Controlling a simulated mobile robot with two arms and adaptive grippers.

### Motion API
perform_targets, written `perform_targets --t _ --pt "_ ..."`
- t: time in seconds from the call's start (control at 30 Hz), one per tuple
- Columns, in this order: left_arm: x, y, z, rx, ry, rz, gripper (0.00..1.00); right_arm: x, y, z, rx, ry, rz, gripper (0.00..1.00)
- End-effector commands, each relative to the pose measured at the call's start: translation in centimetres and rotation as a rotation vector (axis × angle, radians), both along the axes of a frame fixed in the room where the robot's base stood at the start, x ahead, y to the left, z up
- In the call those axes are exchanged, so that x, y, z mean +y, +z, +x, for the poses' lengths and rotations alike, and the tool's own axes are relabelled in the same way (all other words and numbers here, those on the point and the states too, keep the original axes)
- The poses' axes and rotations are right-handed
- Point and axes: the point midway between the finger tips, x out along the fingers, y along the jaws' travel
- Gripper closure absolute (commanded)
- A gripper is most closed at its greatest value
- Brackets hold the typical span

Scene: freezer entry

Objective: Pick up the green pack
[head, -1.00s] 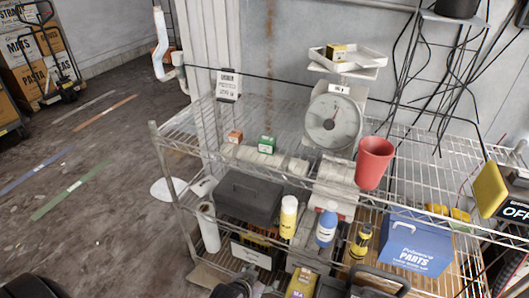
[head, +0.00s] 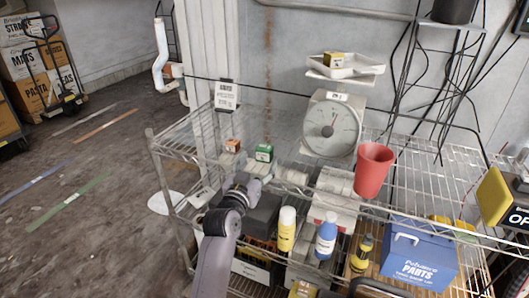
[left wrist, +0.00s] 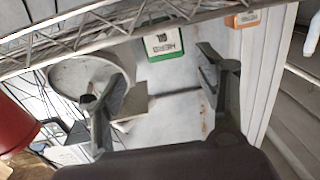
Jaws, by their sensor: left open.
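The green pack (head: 264,153) is a small box with a white label on the top wire shelf, in front of the wall. In the left wrist view the green pack (left wrist: 164,44) shows beyond the shelf's wire edge, between the directions of my two fingers. My left gripper (head: 250,184) is in front of the shelf, short of the pack and lower in the picture. Its fingers (left wrist: 158,75) are spread apart with nothing between them. My right gripper is not in view.
An orange pack (head: 232,146) stands left of the green one. A scale (head: 331,127) and a red cup (head: 373,170) stand to the right. The shelf's front wire edge (left wrist: 70,48) crosses the wrist view. Bottles and a blue parts box (head: 418,255) are below.

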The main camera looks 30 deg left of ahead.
Motion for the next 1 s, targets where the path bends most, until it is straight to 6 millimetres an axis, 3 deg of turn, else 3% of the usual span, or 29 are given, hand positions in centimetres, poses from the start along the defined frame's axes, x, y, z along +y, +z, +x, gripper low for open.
perform_targets --t 0.1,0.37,0.7,1.0 --pt "0.3 0.1 2.1 -0.001 0.000 -0.001 0.35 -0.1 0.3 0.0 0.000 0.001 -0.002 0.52" --pt "0.8 0.2 3.9 0.000 0.000 0.001 0.35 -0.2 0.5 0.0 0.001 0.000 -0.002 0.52" --pt "2.0 0.6 8.0 0.000 0.000 0.000 0.35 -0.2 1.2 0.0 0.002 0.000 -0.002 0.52" --pt "2.1 0.4 8.3 0.001 0.000 0.001 0.36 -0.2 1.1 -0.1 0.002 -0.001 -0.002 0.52"
